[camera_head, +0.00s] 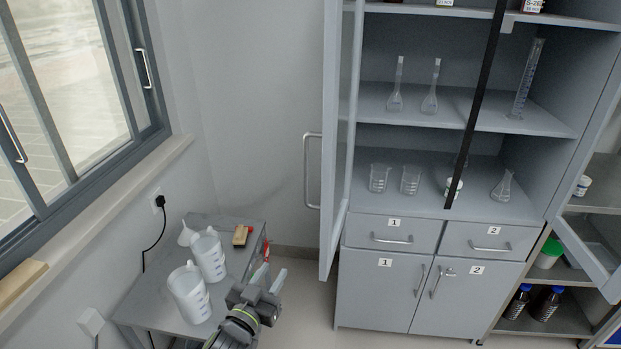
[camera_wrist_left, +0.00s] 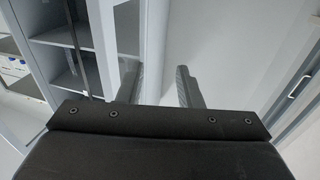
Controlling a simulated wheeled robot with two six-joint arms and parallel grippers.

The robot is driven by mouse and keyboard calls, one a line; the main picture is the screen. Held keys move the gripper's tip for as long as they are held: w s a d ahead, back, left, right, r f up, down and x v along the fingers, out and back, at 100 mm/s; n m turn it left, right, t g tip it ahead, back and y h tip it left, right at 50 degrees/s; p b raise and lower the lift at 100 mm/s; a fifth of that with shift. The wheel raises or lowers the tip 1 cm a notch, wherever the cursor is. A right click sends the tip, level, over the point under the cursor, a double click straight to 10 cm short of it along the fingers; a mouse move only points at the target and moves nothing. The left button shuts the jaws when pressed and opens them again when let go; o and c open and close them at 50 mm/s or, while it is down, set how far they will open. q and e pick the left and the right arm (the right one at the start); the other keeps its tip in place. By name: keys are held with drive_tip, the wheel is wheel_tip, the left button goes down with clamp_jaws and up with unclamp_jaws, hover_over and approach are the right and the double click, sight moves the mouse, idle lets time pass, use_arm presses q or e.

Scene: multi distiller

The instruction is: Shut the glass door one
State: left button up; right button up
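Glass door one (camera_head: 336,150) is the left door of the grey cabinet (camera_head: 440,222). It stands open, swung outward and seen nearly edge-on, with its bar handle (camera_head: 308,170) on the left side. My left gripper (camera_head: 270,277) is low and left of the door's lower end, apart from the door and its handle. Its fingers are spread with nothing between them. In the left wrist view the two fingers (camera_wrist_left: 160,85) are apart, with the cabinet to the left. My right gripper is in neither view.
A side table (camera_head: 235,255) at the lower left holds white plastic beakers (camera_head: 189,293) and a small brown-yellow object (camera_head: 241,235). Glassware (camera_head: 410,180) stands on the cabinet shelves. A dark bar (camera_head: 474,105) crosses the cabinet front.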

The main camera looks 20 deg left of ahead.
use_arm(q)
wheel_tip(320, 180, up, 18)
drive_tip(key=s+d+m+t+h+p, duration=0.1)
drive_tip(key=s+d+t+h+p, duration=0.1)
drive_tip(key=d+t, duration=0.15)
drive_tip(key=p, duration=0.2)
approach(305, 168)
drive_tip(key=w, duration=0.1)
drive_tip(key=shift+t, duration=0.25)
drive_tip(key=p+x, duration=0.1)
drive_tip(key=x, duration=1)
drive_tip(key=shift+w+d+r, duration=0.1)
drive_tip(key=shift+w+d, duration=0.05)
drive_tip(key=shift+w, duration=0.1)
clamp_jaws()
